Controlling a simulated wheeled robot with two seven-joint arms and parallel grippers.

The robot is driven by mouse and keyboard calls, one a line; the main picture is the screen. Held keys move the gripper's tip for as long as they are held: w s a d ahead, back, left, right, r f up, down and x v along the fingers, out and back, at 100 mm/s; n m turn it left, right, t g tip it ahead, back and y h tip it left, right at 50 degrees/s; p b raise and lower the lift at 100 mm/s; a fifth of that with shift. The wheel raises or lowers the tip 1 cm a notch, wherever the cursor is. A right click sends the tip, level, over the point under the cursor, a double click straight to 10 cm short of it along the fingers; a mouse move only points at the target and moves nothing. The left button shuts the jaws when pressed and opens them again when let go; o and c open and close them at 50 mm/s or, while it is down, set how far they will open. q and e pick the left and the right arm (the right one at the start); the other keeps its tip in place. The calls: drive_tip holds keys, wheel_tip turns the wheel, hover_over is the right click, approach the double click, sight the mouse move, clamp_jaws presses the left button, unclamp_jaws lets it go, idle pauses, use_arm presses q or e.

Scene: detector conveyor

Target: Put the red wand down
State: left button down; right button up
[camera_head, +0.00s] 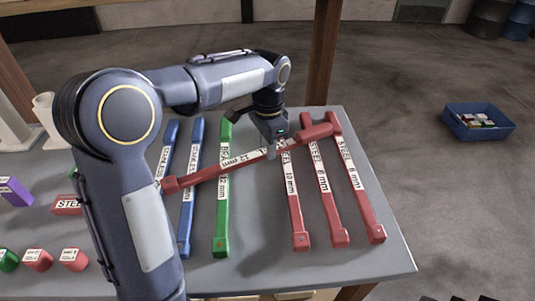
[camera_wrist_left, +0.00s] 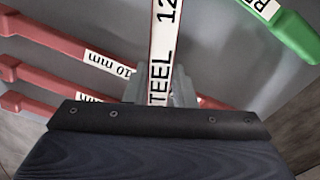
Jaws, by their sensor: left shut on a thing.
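A red wand (camera_head: 205,175) with a white label reading STEEL 12 mm is in my left gripper (camera_head: 275,150). The gripper is shut on the label part, and the wand lies crosswise over the blue, green and red wands in the head view. Whether it touches them I cannot tell. In the left wrist view the label (camera_wrist_left: 164,45) passes between the fingers of the left gripper (camera_wrist_left: 164,90). My right gripper is not in view.
On the grey table (camera_head: 350,265) are a green wand (camera_head: 221,215), two blue wands, and red wands (camera_head: 297,215) marked 10, 8 and 6 mm. Small blocks (camera_head: 66,207) lie at the left. A blue bin (camera_head: 470,133) stands on the floor at right.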

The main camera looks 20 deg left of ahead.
use_arm(q)
drive_tip(key=shift+w+a+f, duration=0.1)
drive_tip(key=shift+w+f, duration=0.05)
drive_tip(key=shift+f, duration=0.85)
drive_tip(key=shift+w+a+f, duration=0.1)
drive_tip(key=shift+w+f, duration=0.05)
drive_tip(key=shift+f, duration=0.8)
drive_tip(key=shift+f, duration=0.1)
drive_tip(key=shift+f+b, duration=0.25)
drive_tip(key=shift+b, duration=0.15)
drive_tip(key=c, duration=1.2)
unclamp_jaws()
